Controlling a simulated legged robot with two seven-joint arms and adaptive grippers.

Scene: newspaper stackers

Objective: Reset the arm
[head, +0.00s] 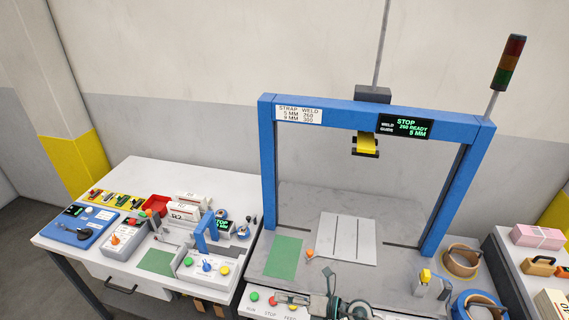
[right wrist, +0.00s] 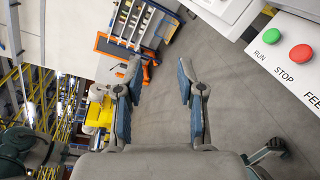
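My right gripper (right wrist: 160,80) is open and empty in the right wrist view. Its two blue-padded fingers stand well apart, with only the grey floor and distant things seen between them. In the head view part of my right gripper (head: 300,299) shows at the bottom middle, at the front edge of the strapping machine's table, close to its front buttons. The picture's lower edge cuts off the rest of the arm. My left gripper is not seen in the head view.
A blue arch (head: 268,165) stands over the grey machine table (head: 390,285), which bears a pale slatted plate (head: 347,238) and a green pad (head: 284,257). A white bench (head: 150,175) with small devices stands left. The front button panel (right wrist: 290,55) lies close right of my right gripper.

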